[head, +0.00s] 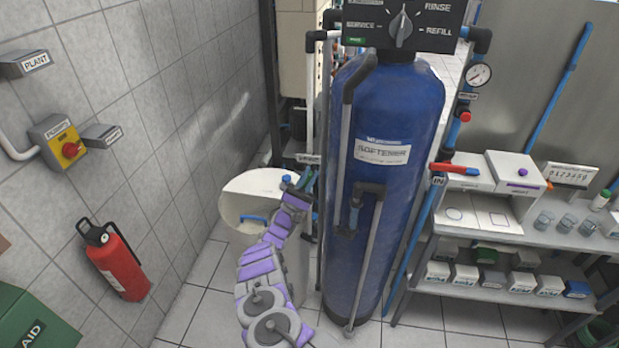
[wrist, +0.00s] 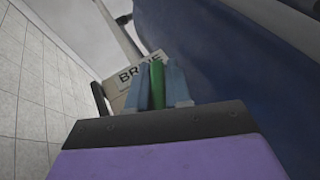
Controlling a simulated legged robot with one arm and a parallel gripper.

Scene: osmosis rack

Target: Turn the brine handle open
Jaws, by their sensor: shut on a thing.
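The green brine handle (wrist: 157,84) shows in the wrist view between the two blue-grey fingers of my gripper (wrist: 158,80). My gripper is shut on it. A white label reading "BRINE" (wrist: 127,77) is just behind the handle, partly covered by the fingers. In the head view my purple arm reaches up to my gripper (head: 302,181), at the left side of the blue softener tank (head: 405,220). The handle is small there and mostly hidden by the gripper, so its exact angle is hard to tell.
A white round brine tub (head: 240,200) stands left of the softener, behind my arm. Grey pipes run down the softener's front. A red-handled valve (head: 455,169) and a shelf bench (head: 470,226) are at right. A fire extinguisher (head: 115,262) hangs on the left wall.

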